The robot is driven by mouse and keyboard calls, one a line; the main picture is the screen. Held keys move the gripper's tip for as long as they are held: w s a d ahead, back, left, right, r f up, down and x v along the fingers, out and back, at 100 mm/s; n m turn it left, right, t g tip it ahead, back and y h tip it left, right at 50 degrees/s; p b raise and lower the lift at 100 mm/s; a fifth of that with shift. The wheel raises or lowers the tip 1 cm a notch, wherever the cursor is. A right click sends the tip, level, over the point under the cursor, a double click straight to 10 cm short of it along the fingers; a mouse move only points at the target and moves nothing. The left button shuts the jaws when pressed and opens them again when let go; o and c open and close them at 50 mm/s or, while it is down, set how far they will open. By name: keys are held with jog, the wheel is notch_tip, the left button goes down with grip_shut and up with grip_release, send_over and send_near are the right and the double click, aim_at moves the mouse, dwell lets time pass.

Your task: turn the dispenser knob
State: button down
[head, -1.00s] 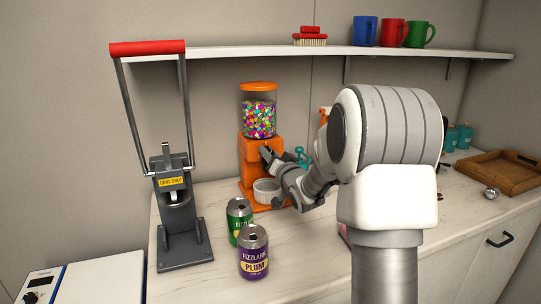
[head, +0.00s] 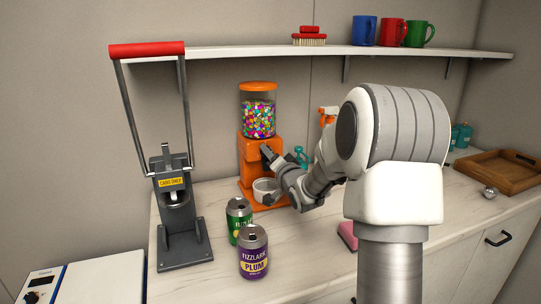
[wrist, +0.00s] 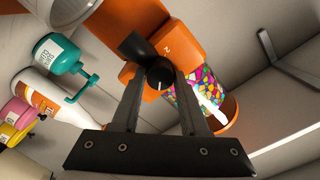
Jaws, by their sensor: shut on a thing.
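The orange candy dispenser (head: 247,150) stands upright on the counter, its clear globe (head: 258,118) filled with colourful candies. A white bowl (head: 265,189) sits at its base, partly behind my arm. In the wrist view the dispenser's orange body (wrist: 183,42) shows close up, with its black round knob (wrist: 158,76) bearing a white mark. My gripper (head: 266,152) is at the dispenser's front. In the wrist view, my gripper's two dark fingers (wrist: 160,95) close on the knob from both sides. The head view largely hides the knob behind the fingers.
A grey can crusher (head: 180,225) with a red handle stands left. Green (head: 239,220) and purple (head: 253,252) cans stand in front of the dispenser. A pink sponge (head: 348,235) and a wooden tray (head: 500,170) lie right. A shelf (head: 330,52) with mugs runs above.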

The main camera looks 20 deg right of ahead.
jog(key=shift+c, duration=2.2)
grip_release()
jog(key=s+p, duration=0.1)
jog(key=s, duration=1.6)
jog(key=shift+s, duration=0.2)
